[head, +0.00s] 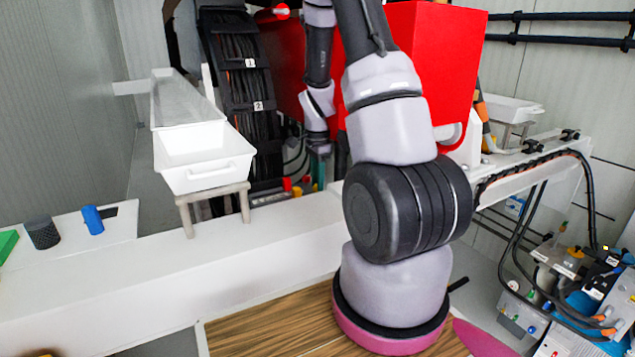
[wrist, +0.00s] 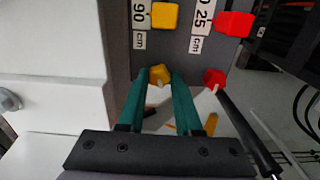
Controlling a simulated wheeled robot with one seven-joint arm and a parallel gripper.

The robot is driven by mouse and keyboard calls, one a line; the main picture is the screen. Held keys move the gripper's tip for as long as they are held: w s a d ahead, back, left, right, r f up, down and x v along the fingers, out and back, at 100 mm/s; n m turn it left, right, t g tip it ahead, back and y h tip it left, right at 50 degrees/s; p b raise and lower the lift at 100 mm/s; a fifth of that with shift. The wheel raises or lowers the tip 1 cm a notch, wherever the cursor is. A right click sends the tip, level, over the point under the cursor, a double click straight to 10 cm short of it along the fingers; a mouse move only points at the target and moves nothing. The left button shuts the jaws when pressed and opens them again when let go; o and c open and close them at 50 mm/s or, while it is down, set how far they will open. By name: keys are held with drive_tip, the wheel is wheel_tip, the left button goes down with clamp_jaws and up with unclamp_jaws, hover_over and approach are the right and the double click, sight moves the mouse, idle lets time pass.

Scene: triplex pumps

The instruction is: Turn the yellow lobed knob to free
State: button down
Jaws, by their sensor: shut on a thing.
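The yellow lobed knob (wrist: 158,75) is in the upper middle of the wrist view, on the lower edge of a dark grey panel (wrist: 186,44). My gripper (wrist: 160,77) has its two teal fingers on either side of the knob, shut on it. The fingers hide parts of the knob's sides, and I cannot tell its turn position from any mark. In the head view my gripper (head: 319,166) reaches down beside the red housing, behind the white beam; the knob cannot be made out clearly there.
In the wrist view a red knob (wrist: 214,78) sits close to the right of my fingers. A yellow block (wrist: 165,15) and a red block (wrist: 235,23) are above, beside number labels. In the head view a white tray (head: 205,158) stands left on the white beam (head: 150,270).

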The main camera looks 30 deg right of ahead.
drive_tip(key=n, duration=1.4)
drive_tip(key=shift+n, duration=0.3)
idle(0.4)
drive_tip(key=c, duration=0.6)
unclamp_jaws()
wheel_tip(320, 180, up, 11)
drive_tip(key=shift+f, duration=0.1)
